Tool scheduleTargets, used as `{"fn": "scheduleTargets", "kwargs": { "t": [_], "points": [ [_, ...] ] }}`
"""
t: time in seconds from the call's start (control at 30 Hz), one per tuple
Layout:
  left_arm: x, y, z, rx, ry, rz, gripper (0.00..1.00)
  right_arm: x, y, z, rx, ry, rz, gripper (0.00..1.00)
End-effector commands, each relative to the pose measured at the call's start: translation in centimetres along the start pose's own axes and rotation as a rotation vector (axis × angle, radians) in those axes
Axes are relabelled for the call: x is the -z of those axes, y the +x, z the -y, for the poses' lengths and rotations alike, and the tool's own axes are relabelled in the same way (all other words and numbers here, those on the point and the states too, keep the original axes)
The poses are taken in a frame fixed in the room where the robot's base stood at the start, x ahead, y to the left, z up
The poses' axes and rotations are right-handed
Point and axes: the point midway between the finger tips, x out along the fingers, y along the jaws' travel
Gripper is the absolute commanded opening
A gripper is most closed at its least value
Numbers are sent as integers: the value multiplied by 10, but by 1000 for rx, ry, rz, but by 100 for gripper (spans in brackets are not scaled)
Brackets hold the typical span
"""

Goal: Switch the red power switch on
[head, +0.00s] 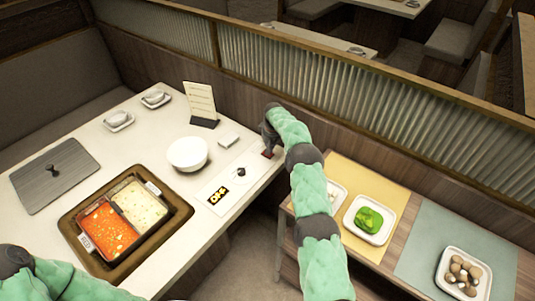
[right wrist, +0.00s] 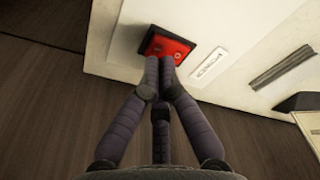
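The red power switch (right wrist: 172,44) sits in a dark frame on a white panel (right wrist: 112,62) in the right wrist view. In the head view only a bit of the red switch (head: 268,154) shows at the table's right end, below my right gripper (head: 268,138). In the right wrist view the fingertips of my right gripper (right wrist: 160,62) are together, with nothing between them. They overlap the switch's lower edge, at or very close to its face. I cannot tell whether the switch is on. My left arm shows at the bottom left of the head view; its gripper is out of view.
The table holds a two-part hot pot (head: 170,222), a white bowl (head: 187,165), a menu stand (head: 204,122) and a grey lid (head: 58,183). A side table with a plate of greens (head: 348,225) and a plate of mushrooms (head: 445,265) stands right. A ribbed partition (head: 330,85) runs behind.

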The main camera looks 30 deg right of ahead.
Motion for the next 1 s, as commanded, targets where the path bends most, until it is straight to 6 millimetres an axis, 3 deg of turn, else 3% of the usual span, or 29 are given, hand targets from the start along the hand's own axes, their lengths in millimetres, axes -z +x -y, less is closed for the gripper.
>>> {"fn": "scheduleTargets", "kwargs": {
  "t": [1.0],
  "points": [
    [0,9,3,0,0,0,40,-2,12,0,0,0,-1,0]
  ]
}}
